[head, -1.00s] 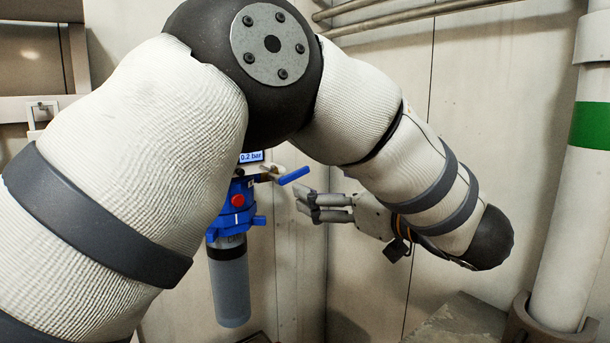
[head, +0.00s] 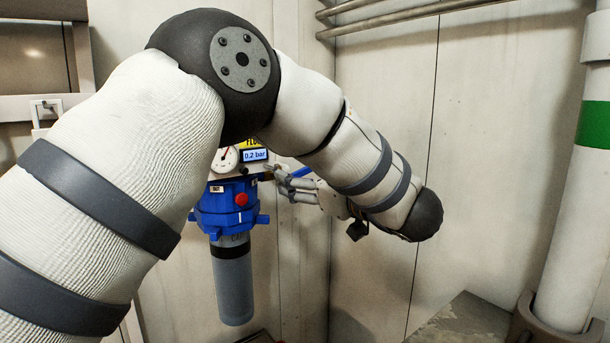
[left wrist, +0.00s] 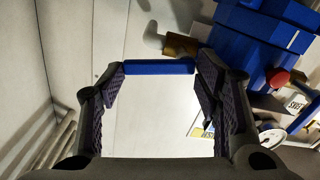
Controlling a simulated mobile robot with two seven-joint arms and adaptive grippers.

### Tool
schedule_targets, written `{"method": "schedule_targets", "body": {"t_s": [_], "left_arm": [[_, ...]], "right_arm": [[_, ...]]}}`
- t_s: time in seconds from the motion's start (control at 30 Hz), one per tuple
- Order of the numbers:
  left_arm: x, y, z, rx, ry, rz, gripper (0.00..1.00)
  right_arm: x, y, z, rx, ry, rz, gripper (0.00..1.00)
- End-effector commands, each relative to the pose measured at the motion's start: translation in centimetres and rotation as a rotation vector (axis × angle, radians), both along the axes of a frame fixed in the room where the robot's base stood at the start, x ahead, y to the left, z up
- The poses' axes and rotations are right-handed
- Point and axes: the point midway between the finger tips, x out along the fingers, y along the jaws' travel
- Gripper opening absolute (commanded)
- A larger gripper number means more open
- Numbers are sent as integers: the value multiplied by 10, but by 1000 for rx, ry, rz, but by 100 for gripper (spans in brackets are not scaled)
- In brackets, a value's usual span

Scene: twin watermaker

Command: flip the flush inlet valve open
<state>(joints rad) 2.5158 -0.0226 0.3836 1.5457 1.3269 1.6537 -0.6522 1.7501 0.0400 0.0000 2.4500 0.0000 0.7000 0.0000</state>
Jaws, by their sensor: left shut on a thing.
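The flush inlet valve's blue lever (head: 302,173) shows at the right of the blue filter housing in the head view, partly hidden behind my left gripper (head: 281,184). In the left wrist view the lever (left wrist: 160,67) lies crosswise between the two dark ridged fingers of the left gripper (left wrist: 162,72), beside the brass valve body (left wrist: 180,46). The gripper is shut on the lever, with a wide gap between its fingers. The right gripper is not in view.
The blue filter housing (head: 226,208) with a red button and grey bowl (head: 233,285) stands close beside the gripper. Above it are a gauge (head: 225,158) and a display (head: 255,155) reading 0.2 bar. A white pipe (head: 560,200) stands at the right.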

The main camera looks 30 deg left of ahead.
Motion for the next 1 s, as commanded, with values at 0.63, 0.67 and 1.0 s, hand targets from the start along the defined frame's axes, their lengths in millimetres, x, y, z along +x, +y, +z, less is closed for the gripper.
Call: {"method": "schedule_targets", "body": {"t_s": [0.63, 0.67, 1.0], "left_arm": [[2, -1, -6, 103, 244, -3, 77], [2, -1, -6, 103, 244, -3, 77], [2, -1, -6, 101, 243, -1, 77]], "right_arm": [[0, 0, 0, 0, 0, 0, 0], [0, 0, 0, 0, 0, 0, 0], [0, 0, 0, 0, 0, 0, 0]]}}
